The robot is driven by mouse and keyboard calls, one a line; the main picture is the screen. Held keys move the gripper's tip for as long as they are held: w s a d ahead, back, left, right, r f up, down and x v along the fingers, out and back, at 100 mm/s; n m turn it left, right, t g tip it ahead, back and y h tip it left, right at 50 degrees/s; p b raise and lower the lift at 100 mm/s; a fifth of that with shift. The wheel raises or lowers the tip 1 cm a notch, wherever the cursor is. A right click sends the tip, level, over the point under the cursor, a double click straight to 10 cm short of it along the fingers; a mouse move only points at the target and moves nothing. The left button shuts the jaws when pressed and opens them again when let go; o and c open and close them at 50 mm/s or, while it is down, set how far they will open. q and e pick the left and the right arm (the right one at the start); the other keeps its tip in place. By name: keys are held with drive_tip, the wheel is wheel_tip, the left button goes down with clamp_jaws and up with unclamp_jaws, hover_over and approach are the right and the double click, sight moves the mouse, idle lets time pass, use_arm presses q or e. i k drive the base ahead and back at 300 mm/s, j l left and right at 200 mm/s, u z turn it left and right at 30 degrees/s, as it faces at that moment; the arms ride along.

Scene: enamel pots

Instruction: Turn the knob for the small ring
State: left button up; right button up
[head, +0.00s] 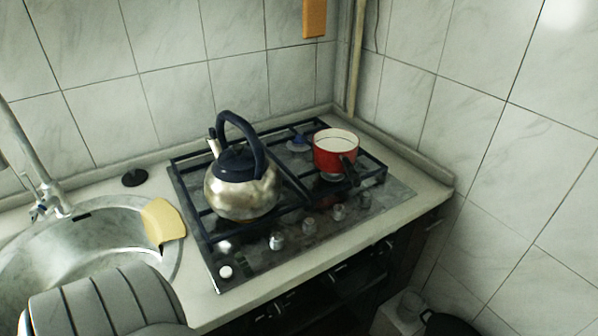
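The gas hob (255,262) has a row of metal knobs along its front edge. Visible ones include a left knob (277,241), a middle knob (309,226) and a right knob (339,211). Which knob serves the small ring cannot be told from here. A steel kettle (240,195) with a dark handle stands on the left front grate. A red pot (330,158) with a white inside stands on the right side, its dark handle pointing to the front. A burner with a blue tint (298,143) shows at the back. Neither of my grippers is in view.
A round steel sink (110,235) with a tap (40,175) is at the left, with a yellow cloth or sponge (163,221) on its rim. The light worktop (340,252) edges the hob, with dark cabinets below. Tiled walls close the back and right.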

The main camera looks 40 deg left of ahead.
sight(338, 216)
drive_tip(key=u, duration=1.1)
